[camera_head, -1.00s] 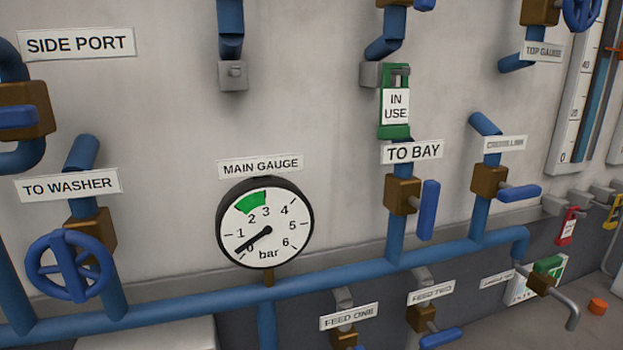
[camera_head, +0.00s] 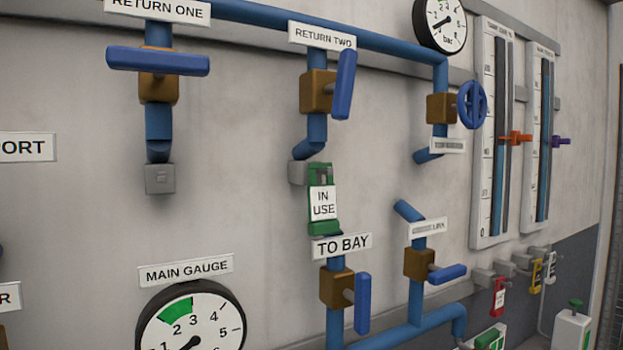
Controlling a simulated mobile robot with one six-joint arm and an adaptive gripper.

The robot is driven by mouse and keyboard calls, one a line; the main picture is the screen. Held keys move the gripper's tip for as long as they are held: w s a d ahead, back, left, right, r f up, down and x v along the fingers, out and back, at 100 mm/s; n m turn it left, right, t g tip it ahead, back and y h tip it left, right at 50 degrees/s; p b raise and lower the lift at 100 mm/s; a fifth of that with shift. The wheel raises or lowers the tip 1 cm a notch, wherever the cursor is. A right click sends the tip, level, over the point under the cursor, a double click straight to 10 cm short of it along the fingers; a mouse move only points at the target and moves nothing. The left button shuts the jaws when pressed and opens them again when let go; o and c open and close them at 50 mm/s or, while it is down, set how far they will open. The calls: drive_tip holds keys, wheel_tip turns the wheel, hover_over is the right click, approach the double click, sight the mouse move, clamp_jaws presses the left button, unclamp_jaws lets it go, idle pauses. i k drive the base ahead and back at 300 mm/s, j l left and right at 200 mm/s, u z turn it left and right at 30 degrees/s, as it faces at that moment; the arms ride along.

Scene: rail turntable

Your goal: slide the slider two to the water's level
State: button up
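Two tall white scale boards stand on the wall at the right. The left board (camera_head: 488,130) has a blue column and an orange slider (camera_head: 516,138) at about mid-height. The right board (camera_head: 540,95) has a blue column and a purple slider (camera_head: 560,141), also near mid-height. The boards' top labels are too small to read, so I cannot tell which slider is slider two. The exact water tops are too small to tell. My gripper is not in view.
Blue pipes with brown valves fill the wall to the left, including a blue handwheel (camera_head: 472,105) close beside the left board. Coloured tags, one red (camera_head: 498,297), hang below the boards. A white box with a green knob (camera_head: 575,304) is at the lower right.

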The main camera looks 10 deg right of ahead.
sight(556, 141)
drive_tip(key=z, duration=1.5)
